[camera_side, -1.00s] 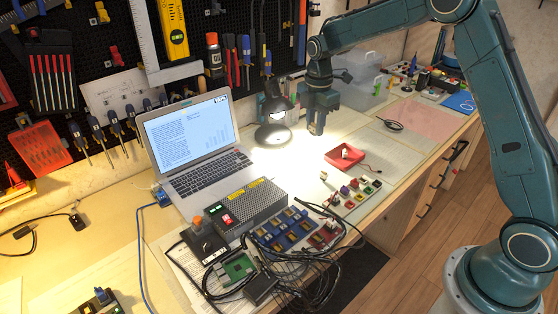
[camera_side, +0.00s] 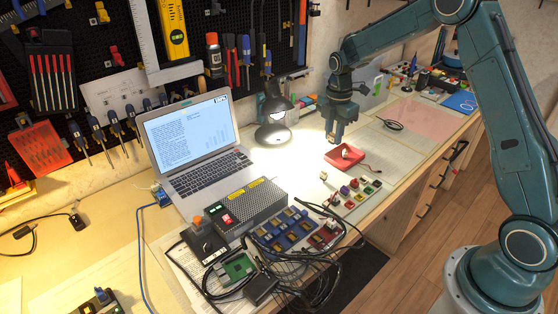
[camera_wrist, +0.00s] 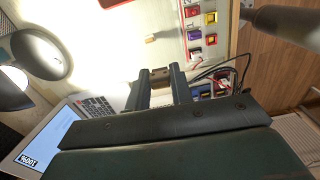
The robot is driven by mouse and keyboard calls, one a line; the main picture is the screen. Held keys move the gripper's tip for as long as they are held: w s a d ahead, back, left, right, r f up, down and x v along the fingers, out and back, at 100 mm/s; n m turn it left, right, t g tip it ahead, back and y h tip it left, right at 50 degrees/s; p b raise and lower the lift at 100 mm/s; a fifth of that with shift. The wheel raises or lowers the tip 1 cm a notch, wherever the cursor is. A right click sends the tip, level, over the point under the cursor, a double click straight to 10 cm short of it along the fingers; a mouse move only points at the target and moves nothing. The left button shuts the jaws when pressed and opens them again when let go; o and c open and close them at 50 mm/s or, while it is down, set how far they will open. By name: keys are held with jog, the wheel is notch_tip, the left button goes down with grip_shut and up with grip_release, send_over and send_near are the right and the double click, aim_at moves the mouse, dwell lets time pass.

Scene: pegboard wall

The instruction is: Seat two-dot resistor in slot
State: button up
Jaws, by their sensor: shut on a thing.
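My gripper (camera_side: 335,138) hangs above the worktop, just left of the red tray, with its fingers pointing down. In the wrist view its two fingers (camera_wrist: 162,88) are shut on a small brown block (camera_wrist: 160,74) at their tips. Dots on that block are too small to make out, so I cannot tell if it is the two-dot resistor. The blue slotted board (camera_side: 283,231) lies on the front of the bench, below and left of my gripper and apart from it. Part of the board (camera_wrist: 204,91) shows behind the right finger in the wrist view.
Several coloured blocks (camera_side: 362,188) stand in rows right of the board. A red tray (camera_side: 352,166) lies beyond them, and a small tan piece (camera_side: 323,176) stands nearby. Black cables (camera_side: 300,277) cross the board's front and right. A lamp (camera_side: 275,120) and laptop (camera_side: 198,150) stand left.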

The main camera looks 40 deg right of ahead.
jog(key=s+d+f, duration=0.7)
jog(key=d, duration=0.1)
jog(key=shift+s+d+f, duration=0.15)
jog(key=shift+s+d, duration=0.2)
jog(key=shift+s, duration=0.05)
jog(key=shift+f, duration=0.1)
send_over(363, 181)
jog(key=shift+f, duration=2.6)
jog(key=shift+f, duration=0.75)
jog(key=o, duration=1)
jog(key=shift+o, duration=0.2)
jog(key=shift+r, duration=0.15)
jog(key=shift+r, duration=2.4)
